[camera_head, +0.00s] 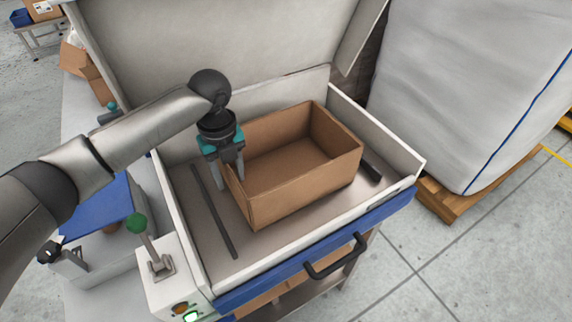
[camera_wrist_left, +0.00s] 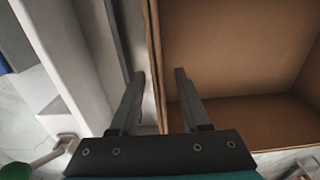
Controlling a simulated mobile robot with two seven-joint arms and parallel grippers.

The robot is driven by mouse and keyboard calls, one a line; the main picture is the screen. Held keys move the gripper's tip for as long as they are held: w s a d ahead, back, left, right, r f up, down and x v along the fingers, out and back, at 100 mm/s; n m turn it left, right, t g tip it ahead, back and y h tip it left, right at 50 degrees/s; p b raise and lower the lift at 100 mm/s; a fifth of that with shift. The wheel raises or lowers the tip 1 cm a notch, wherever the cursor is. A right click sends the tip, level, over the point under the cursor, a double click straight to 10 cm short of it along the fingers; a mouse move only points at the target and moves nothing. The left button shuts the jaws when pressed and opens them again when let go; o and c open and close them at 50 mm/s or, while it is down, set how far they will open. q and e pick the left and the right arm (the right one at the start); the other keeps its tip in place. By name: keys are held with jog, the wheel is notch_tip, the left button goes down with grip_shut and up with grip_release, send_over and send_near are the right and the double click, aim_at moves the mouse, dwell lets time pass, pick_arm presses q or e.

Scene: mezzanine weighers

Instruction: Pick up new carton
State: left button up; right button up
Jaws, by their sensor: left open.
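An open brown cardboard carton (camera_head: 305,180) stands upright and looks empty in the metal tray of the weigher. My left gripper (camera_head: 231,186) is open at the carton's left side, pointing down. In the left wrist view, the carton's left wall (camera_wrist_left: 153,50) runs up between the two fingertips (camera_wrist_left: 160,75). One finger is outside the wall and the other is over the carton's inside. I cannot tell whether either finger touches the cardboard. My right gripper is in neither view.
The tray has raised white walls (camera_head: 395,150) and a blue front edge with a black handle (camera_head: 337,257). A green-knobbed lever (camera_head: 138,223) stands at the left front. A big white bag (camera_head: 465,90) on a wooden pallet (camera_head: 445,200) is at the right. Grey floor is clear at the lower right.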

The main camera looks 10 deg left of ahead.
pick_arm(q)
jog(key=shift+f, duration=1.6)
jog(key=shift+c, duration=0.3)
grip_shut()
jog(key=shift+r, duration=0.1)
